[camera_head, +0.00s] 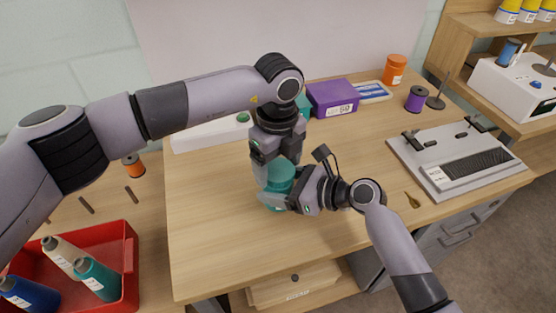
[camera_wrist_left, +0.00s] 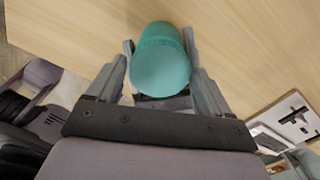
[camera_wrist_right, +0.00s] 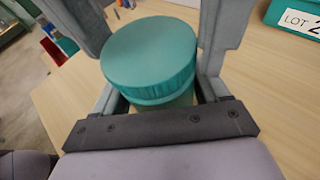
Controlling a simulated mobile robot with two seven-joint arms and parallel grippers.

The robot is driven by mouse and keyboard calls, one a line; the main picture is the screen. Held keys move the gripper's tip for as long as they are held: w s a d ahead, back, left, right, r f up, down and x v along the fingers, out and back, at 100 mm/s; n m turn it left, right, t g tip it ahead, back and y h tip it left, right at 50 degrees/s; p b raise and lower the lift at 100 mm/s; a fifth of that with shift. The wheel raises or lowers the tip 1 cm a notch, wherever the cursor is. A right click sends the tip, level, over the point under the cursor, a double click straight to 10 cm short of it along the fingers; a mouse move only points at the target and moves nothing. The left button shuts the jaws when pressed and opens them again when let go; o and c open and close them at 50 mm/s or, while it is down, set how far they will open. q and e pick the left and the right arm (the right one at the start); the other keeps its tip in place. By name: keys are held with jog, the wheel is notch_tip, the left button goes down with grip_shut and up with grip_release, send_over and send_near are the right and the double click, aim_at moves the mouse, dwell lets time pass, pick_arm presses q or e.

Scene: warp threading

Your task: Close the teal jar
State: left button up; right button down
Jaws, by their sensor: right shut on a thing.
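The teal jar (camera_head: 270,205) stands near the front middle of the table, largely hidden by my grippers. Its round teal lid (camera_wrist_right: 150,52) sits over the jar mouth; I cannot tell whether it is fully seated. The lid also shows in the left wrist view (camera_wrist_left: 160,70). My right gripper (camera_head: 283,198) comes in from the right, low down, and is shut on the jar body. My left gripper (camera_head: 275,170) points down from above with its fingers on either side of the lid, open; any contact is hard to see.
A purple box (camera_head: 332,98) and a teal box (camera_wrist_right: 295,15) stand behind. A grey device (camera_head: 455,160) lies at right, with a purple spool (camera_head: 416,98) and an orange jar (camera_head: 395,69) behind it. The table's left front is clear.

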pick_arm(q)
jog(key=c, duration=0.7)
jog(key=m, duration=0.6)
jog(key=shift+m, duration=0.3)
jog(key=shift+c, duration=0.2)
jog(key=o, duration=1.2)
jog(key=shift+c, duration=0.2)
jog(key=shift+d, duration=0.1)
jog(key=shift+d, duration=0.1)
jog(key=shift+r, duration=0.1)
jog(key=shift+s+r, duration=0.1)
jog(key=shift+r, duration=2.15)
